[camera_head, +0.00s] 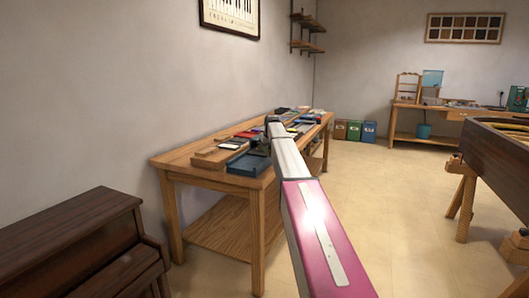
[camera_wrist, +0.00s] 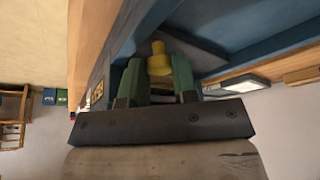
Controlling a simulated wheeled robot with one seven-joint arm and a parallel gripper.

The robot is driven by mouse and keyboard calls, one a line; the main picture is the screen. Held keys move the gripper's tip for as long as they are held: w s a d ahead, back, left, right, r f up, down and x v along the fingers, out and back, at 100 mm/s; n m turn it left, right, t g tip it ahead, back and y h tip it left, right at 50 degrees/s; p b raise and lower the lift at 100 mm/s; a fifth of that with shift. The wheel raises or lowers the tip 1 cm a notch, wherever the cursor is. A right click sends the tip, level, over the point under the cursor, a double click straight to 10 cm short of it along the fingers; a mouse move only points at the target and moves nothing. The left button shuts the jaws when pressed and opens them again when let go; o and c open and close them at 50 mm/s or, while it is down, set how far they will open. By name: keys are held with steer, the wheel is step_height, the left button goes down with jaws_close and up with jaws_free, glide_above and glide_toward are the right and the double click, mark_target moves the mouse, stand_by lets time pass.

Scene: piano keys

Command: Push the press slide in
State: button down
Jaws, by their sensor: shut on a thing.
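The blue press (camera_head: 247,165) sits at the near end of the wooden workbench in the head view. In the wrist view its blue body (camera_wrist: 245,65) fills the upper right, with a yellow knob (camera_wrist: 158,50) in front of it. I take the knob to be part of the press slide; the rest of the slide is hard to make out. My gripper (camera_wrist: 157,72) has its green fingers on either side of the knob and is shut on it. In the head view my arm hides the knob and most of my gripper.
The workbench (camera_head: 190,159) carries a wooden block (camera_head: 215,157) left of the press and several small things behind it. A dark brown piano (camera_head: 75,235) stands at lower left. A dark case on trestles (camera_head: 500,155) is at right. The floor between is clear.

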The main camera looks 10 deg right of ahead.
steer(key=shift+w+d+r, duration=0.1)
steer(key=shift+w+d, duration=0.15)
steer(key=shift+w, duration=0.05)
steer(key=c, duration=0.9)
jaws_free()
steer(key=shift+s+r, duration=0.15)
steer(key=v, duration=1)
steer(key=shift+r, duration=0.1)
steer(key=shift+s, duration=0.1)
